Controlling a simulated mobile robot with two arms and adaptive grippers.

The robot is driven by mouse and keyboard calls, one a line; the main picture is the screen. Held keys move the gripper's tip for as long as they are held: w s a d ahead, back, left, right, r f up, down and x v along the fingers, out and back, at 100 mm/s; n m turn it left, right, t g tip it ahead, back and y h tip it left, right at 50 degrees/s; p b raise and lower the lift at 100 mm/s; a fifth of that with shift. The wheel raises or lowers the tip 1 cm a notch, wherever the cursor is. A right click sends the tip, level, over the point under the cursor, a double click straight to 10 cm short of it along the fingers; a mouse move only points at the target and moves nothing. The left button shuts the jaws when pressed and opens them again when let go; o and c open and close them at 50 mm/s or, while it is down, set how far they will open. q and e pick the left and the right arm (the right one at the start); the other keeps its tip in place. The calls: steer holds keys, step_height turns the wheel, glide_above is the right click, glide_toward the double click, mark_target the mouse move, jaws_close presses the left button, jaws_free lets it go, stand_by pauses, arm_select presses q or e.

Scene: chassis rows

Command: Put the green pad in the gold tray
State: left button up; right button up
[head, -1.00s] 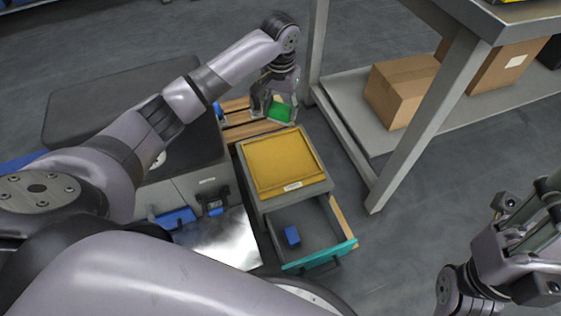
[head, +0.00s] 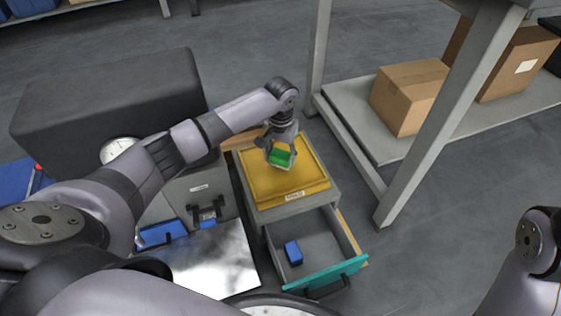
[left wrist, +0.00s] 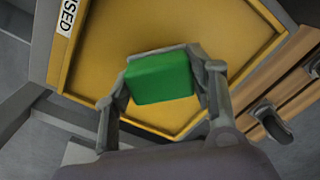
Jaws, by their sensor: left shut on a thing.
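The green pad (head: 281,157) is held between the fingers of my left gripper (head: 280,160), which is shut on it. The pad also shows in the left wrist view (left wrist: 160,78), gripped from both sides by the left gripper (left wrist: 166,75). The gold tray (head: 262,190) lies on top of a grey drawer cabinet. The pad is over the tray's far part; in the left wrist view the tray (left wrist: 110,30) spreads behind the pad. I cannot tell whether the pad touches the tray floor. My right gripper is out of view; only part of that arm shows at the lower right.
Below the tray, a drawer with a teal front (head: 326,279) stands open with a blue block (head: 293,252) inside. A metal shelf with cardboard boxes (head: 408,96) stands to the right. A black box (head: 110,100) and a dial are at the left.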

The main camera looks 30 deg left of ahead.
arm_select(q)
steer(key=shift+f, duration=0.7)
steer(key=shift+r, duration=0.1)
steer(key=o, duration=1)
